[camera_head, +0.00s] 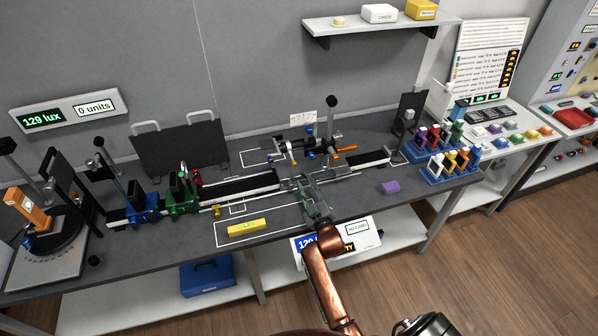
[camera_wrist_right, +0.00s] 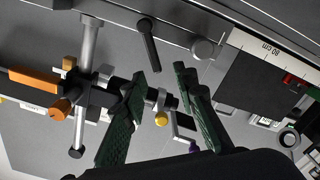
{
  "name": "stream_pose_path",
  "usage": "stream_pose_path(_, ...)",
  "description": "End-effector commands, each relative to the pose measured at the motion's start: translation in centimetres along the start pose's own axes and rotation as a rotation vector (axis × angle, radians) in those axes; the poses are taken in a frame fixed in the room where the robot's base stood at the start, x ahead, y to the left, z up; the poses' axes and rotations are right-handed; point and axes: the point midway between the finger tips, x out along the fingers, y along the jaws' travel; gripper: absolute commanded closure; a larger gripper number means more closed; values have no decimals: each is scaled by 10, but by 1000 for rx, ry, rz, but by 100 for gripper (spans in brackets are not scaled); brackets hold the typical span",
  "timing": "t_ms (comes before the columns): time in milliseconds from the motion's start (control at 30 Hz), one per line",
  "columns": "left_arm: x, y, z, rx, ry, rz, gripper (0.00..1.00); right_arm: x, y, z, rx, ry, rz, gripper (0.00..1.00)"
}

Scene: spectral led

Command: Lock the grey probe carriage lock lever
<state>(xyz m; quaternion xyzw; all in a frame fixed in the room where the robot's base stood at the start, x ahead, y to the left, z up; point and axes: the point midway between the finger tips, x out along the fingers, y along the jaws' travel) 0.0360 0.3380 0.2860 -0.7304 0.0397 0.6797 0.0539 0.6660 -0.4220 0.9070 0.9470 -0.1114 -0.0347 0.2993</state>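My right gripper (camera_head: 313,208) reaches over the bench's front middle, above the long rail. In the right wrist view its two green ribbed fingers (camera_wrist_right: 164,92) are apart with nothing held between them. A dark grey lever (camera_wrist_right: 148,45) with a rounded end shows beyond the fingertips, apart from them; it looks like the carriage lock lever. A round grey knob (camera_wrist_right: 205,48) sits right of it. I cannot tell from these views which way counts as locked. In the head view the gripper hides the lever and much of its carriage. My left gripper is not in view.
An orange-handled assembly (camera_head: 345,148) stands behind the rail; its orange knob (camera_wrist_right: 62,108) and steel post (camera_wrist_right: 88,45) are left of the fingers. Blue (camera_head: 141,208) and green (camera_head: 182,200) carriages sit on the rail's left.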

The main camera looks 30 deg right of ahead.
Motion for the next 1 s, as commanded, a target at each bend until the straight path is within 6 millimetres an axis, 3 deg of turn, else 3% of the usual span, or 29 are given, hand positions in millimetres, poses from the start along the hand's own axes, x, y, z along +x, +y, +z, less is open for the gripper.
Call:
stream_pose_path(100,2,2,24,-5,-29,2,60,20,3,2,-1,-2,4,73)
stream_pose_path(233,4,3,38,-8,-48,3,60,39,3,3,1,-3,4,73)
stream_pose_path(433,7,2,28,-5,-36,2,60,57,3,3,1,-3,4,73)
stream_pose_path(700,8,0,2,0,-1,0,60,61,2,1,1,-3,2,73)
stream_pose_path(767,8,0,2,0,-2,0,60,61,2,1,1,-2,1,74)
stream_pose_path(1000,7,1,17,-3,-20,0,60,61,1,1,1,-2,1,90)
